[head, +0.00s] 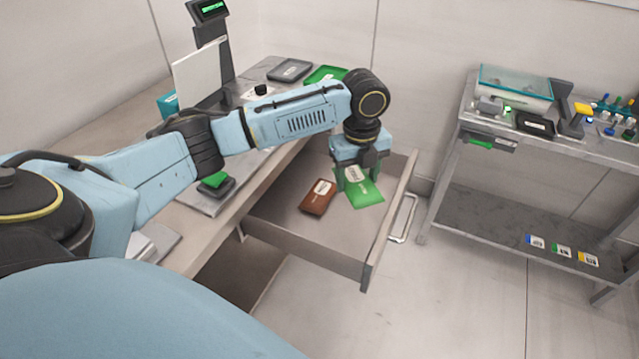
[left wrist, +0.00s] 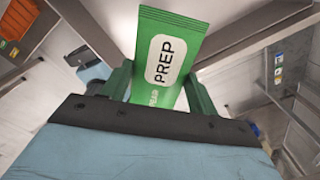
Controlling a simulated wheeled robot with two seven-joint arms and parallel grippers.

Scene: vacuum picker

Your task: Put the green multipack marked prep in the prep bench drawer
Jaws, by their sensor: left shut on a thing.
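The green multipack (head: 365,193) is a flat packet; in the left wrist view (left wrist: 165,55) its white label reads PREP. My left gripper (head: 357,172) is shut on it, with a finger on each side of the packet in the left wrist view (left wrist: 160,88). The packet is over the open prep bench drawer (head: 345,235), toward its right side; I cannot tell whether it touches the drawer floor. A brown packet with a white label (head: 318,197) lies in the drawer, left of the green one. My right gripper is not in view.
The drawer's front panel and handle (head: 403,218) stick out from the bench. The bench top holds a scale (head: 215,187), a black tray (head: 289,70) and a green tray (head: 326,75). A steel cart (head: 455,135) with equipment stands at the right. The floor between is clear.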

